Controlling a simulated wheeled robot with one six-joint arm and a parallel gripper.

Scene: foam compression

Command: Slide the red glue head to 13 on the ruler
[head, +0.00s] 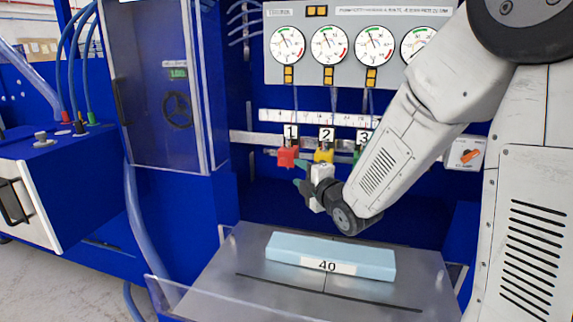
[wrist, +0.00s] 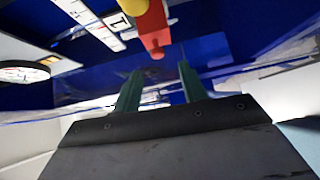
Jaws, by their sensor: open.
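The red glue head (head: 287,156) hangs under label 1 on the rail below the white ruler (head: 310,118) in the head view. The yellow head (head: 323,154) is to its right. The red head also shows in the wrist view (wrist: 152,28), above and ahead of my fingers, with the ruler (wrist: 88,18) to its left. My gripper (head: 301,171) is just below and right of the red head in the head view. In the wrist view its two green fingers (wrist: 158,85) are apart with nothing between them. The ruler's numbers are too small to read.
A green head (head: 358,152) under label 3 is partly hidden by my arm. A light blue foam block (head: 330,256) marked 40 lies on the grey metal table (head: 230,270) below. Several dial gauges (head: 329,45) sit above the ruler.

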